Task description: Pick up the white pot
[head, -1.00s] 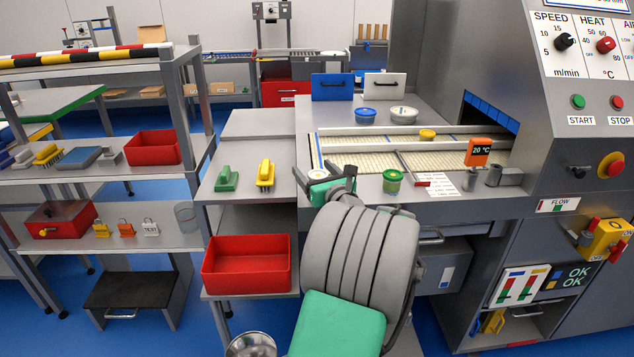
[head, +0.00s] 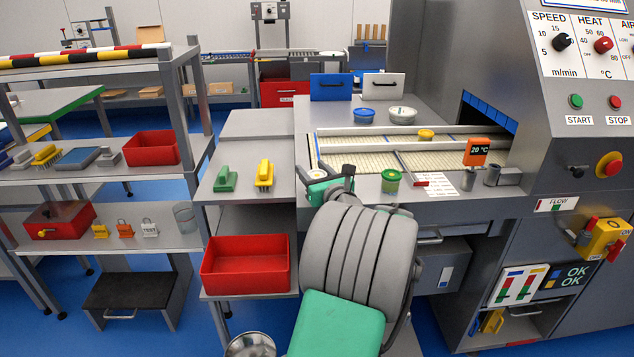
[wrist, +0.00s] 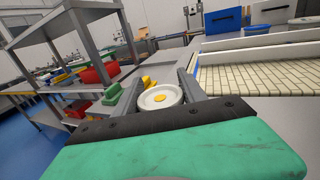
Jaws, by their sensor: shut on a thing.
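A green-lidded pot (head: 391,181) stands to the right on the machine's edge. A green brush (head: 226,179) and a yellow brush (head: 264,174) lie on the side table to the left. A red bin (head: 246,264) is below them. Blue-lidded (head: 365,116) and white-lidded (head: 403,114) tubs stand behind the belt.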

